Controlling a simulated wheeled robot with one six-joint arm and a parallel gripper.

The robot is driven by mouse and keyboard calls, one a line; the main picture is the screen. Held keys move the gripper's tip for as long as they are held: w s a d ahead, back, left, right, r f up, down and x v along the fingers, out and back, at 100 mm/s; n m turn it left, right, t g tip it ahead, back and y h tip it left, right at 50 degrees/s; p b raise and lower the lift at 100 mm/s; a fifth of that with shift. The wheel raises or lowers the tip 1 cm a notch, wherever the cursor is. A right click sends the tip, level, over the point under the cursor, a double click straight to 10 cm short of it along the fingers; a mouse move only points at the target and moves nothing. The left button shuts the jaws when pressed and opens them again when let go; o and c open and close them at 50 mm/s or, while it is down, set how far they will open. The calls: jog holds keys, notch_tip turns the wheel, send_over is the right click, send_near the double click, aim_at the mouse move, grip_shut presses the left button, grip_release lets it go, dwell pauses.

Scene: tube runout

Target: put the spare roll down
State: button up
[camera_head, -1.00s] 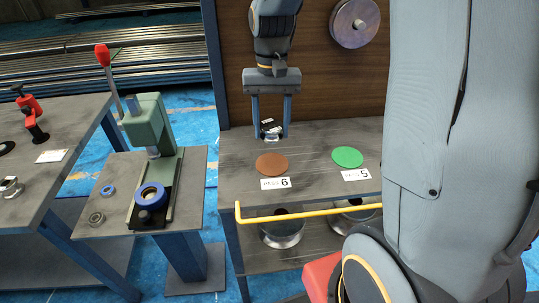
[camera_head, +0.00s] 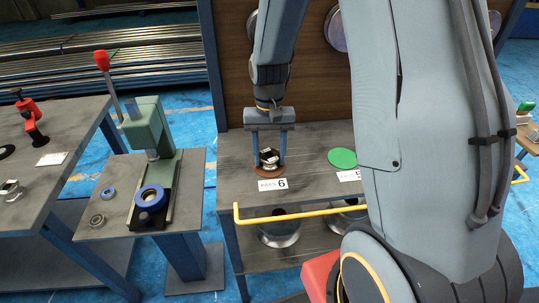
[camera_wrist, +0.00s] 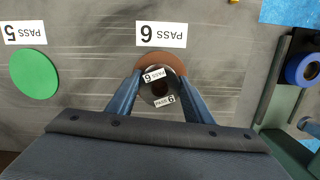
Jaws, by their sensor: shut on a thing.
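In the wrist view the roll (camera_wrist: 158,90) sits between the two blue fingers and carries small PASS 6 tags. It is over a brown disc (camera_head: 280,172) on the grey bench, whose front label (camera_head: 272,184) reads PASS 6. In the wrist view the brown disc (camera_wrist: 174,63) shows mostly beyond the roll, which covers its near part. I cannot tell whether the roll touches the disc or hangs just above it.
A green disc (camera_head: 342,158) lies to the right with a PASS 5 label (camera_wrist: 24,32). A yellow rail (camera_head: 290,214) runs along the bench front. A green press (camera_head: 148,125) with a red-knobbed lever stands left. Larger rolls (camera_head: 279,234) sit on the shelf below.

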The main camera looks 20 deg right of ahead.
jog(key=shift+f, duration=0.1)
jog(key=o, duration=1.5)
jog(key=shift+c, duration=0.2)
notch_tip(320, 180, up, 12)
jog(key=w+b, duration=0.1)
jog(key=b, duration=0.2)
jog(key=s+f+n+t, duration=0.2)
jog(key=s+f, duration=0.4)
jog(key=s, duration=0.6)
jog(key=shift+n, duration=0.7)
